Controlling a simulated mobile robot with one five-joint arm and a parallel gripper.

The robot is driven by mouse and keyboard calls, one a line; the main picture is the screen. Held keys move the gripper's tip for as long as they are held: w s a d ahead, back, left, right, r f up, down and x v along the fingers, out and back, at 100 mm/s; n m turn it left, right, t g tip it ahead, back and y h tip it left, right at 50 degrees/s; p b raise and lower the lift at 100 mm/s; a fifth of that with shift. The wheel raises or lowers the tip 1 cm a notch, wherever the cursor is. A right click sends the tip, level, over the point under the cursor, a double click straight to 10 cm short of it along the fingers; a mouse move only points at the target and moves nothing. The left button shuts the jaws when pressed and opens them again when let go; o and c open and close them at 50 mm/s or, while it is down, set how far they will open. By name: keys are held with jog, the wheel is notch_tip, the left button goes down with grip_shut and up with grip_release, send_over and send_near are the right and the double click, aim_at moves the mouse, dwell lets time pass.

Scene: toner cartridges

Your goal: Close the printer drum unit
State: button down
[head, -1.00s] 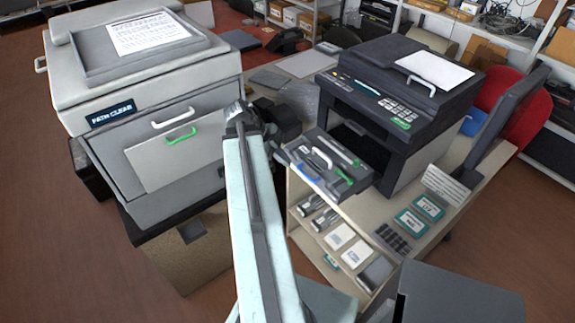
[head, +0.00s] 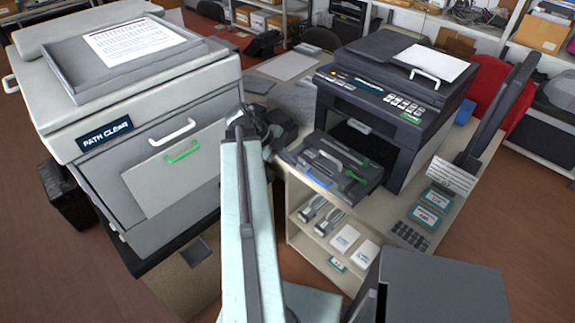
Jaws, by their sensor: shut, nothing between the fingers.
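The black printer (head: 397,97) stands on the pale cabinet right of centre. Its drum unit (head: 347,187) is a dark grey tray that sticks out of the printer's front opening, toward the left. The tray has a blue handle (head: 318,179) at its outer end, a pale handle and green parts on top. My gripper (head: 277,152) is a dark shape at the end of my pale arm, just left of the tray's outer end. Its fingers are small and partly hidden; it appears shut and empty. I cannot tell whether it touches the tray.
A large grey machine (head: 165,106) labelled "PATH CLEAR" stands close on the left, with white and green handles. The cabinet shelf (head: 333,229) under the drum unit holds cartridges and white boxes. Teal-labelled boxes (head: 426,216) lie on the cabinet's right part. A red chair is behind.

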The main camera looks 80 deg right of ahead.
aim_at(301, 171)
jog(key=shift+b+x, duration=2)
jog(key=shift+x, duration=1.4)
